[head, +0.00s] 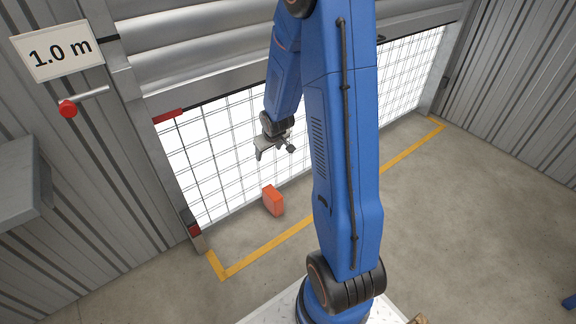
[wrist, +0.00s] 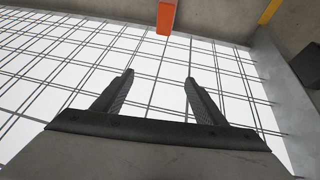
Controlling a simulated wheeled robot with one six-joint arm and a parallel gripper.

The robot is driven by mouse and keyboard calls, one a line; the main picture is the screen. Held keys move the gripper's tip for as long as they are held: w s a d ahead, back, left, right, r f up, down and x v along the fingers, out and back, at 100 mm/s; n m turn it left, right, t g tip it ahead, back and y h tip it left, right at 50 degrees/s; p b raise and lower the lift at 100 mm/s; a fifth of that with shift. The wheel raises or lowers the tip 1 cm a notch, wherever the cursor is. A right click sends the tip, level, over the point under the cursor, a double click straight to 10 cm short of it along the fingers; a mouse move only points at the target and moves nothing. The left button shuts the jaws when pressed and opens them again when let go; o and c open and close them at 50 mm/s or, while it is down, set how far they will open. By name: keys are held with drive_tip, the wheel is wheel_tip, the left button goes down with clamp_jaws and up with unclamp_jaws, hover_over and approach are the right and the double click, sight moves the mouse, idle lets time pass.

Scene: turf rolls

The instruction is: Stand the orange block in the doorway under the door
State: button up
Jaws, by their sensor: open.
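The orange block (head: 273,200) stands upright on the concrete floor at the bright doorway's lower edge, inside the yellow line. The raised door (head: 210,42) is a grey slatted shutter with a bottom bar above the opening. My gripper (head: 274,150) is open and empty, above the block and apart from it, in front of the bright doorway. In the wrist view the gripper (wrist: 160,82) shows two spread dark fingers with nothing between them. The orange block (wrist: 166,16) shows at the top edge there, partly cut off and beyond the fingertips.
A yellow floor line (head: 265,253) borders the area before the doorway. A red-knobbed lever (head: 68,108) and a "1.0 m" sign (head: 58,50) are on the left wall. A grey box (head: 20,178) juts out at far left.

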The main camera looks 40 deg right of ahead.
drive_tip(key=s+a+r, duration=0.4)
drive_tip(key=s+r, duration=0.3)
drive_tip(key=r, duration=0.3)
drive_tip(key=s+a+r, duration=0.4)
drive_tip(key=s+r, duration=0.3)
drive_tip(key=r, duration=0.2)
drive_tip(key=s+a+r, duration=0.3)
drive_tip(key=s+r, duration=0.1)
drive_tip(key=s, duration=0.5)
drive_tip(key=s+a+r+y, duration=0.1)
drive_tip(key=s+a+r, duration=0.2)
drive_tip(key=s, duration=0.7)
drive_tip(key=shift+s+a+r, duration=0.15)
drive_tip(key=shift+s+r, duration=0.1)
drive_tip(key=shift+r, duration=0.2)
